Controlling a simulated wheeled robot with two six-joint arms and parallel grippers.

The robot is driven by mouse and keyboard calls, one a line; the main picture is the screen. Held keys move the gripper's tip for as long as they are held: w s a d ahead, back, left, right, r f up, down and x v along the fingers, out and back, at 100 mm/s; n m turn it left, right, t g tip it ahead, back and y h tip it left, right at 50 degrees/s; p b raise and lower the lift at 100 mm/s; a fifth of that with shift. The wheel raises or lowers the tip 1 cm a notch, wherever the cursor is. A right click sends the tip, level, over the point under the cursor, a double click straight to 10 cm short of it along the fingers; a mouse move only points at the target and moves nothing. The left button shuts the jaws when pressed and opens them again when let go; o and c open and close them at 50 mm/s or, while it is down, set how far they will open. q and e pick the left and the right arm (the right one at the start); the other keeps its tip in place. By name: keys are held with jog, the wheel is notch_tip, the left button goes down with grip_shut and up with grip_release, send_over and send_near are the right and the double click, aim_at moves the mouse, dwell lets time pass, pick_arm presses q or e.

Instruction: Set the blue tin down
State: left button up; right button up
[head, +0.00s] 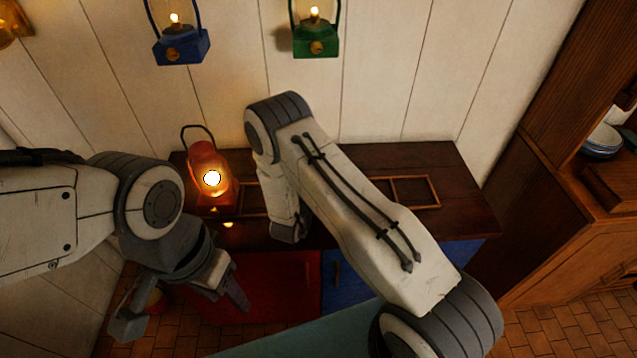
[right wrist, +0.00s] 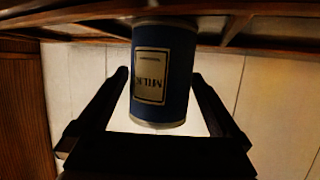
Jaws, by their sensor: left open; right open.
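The blue tin (right wrist: 178,85) has a pale label reading MILK and shows upside down in the right wrist view. Its one end meets the dark wooden surface at the top of that view. My right gripper (right wrist: 160,76) is open, with a finger on each side of the tin and a visible gap beside it. In the head view my right arm hides the tin and the right gripper. My left gripper (head: 183,305) is open and empty, low at the left in front of the counter.
A lit red lantern (head: 209,178) stands at the left of the dark wooden counter (head: 462,205). A wooden frame (head: 437,194) lies on its right part. Blue (head: 178,50) and green (head: 316,42) lanterns hang on the wall. A wooden cupboard (head: 540,190) stands at right.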

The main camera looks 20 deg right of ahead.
jog(key=shift+w+d+f, duration=0.1)
jog(key=shift+w+d, duration=0.05)
jog(key=shift+w, duration=0.1)
grip_shut()
